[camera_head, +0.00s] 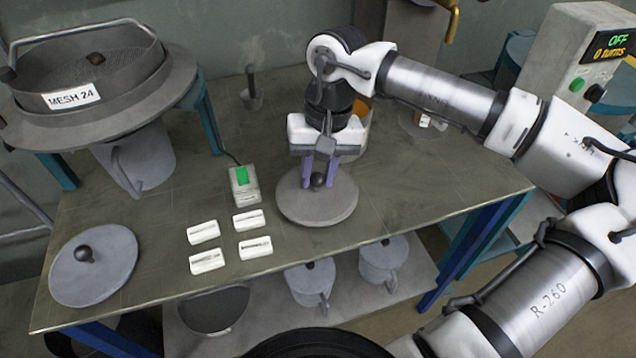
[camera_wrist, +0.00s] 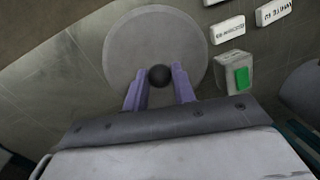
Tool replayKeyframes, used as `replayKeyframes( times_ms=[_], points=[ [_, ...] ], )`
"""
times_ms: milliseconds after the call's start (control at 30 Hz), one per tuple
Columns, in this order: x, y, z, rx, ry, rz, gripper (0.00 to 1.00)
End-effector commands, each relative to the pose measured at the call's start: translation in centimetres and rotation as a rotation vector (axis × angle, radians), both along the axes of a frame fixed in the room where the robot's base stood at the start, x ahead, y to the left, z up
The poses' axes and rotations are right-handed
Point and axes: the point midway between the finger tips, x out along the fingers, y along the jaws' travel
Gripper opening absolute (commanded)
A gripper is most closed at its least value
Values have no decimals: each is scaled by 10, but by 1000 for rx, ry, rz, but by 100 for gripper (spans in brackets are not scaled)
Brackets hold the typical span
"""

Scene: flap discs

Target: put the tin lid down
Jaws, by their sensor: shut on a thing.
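A round grey tin lid (camera_head: 317,207) with a dark ball knob is under my gripper (camera_head: 319,178). The purple fingers are shut on the knob from both sides. The lid looks level, at or just above the table (camera_head: 400,190); I cannot tell whether it touches. In the wrist view the lid (camera_wrist: 125,50) lies beyond my gripper (camera_wrist: 160,78), with the knob between the fingertips. A second grey lid (camera_head: 93,278) with a dark knob lies at the table's left end.
Several white labels (camera_head: 254,247) and a box with a green button (camera_head: 243,184) are left of the held lid. A mesh sieve (camera_head: 90,60) stands at the back left. Lidded tins (camera_head: 312,288) are on the lower shelf. The table right of the lid is clear.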

Motion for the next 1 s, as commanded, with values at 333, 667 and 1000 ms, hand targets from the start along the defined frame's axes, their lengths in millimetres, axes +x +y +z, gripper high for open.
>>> replayKeyframes(
  times_ms=[333,667,1000],
  points=[
    [-1,0,-37,1,1,0,1],
    [0,0,-41,1,0,0,1],
    [0,0,-40,1,1,0,48]
  ],
)
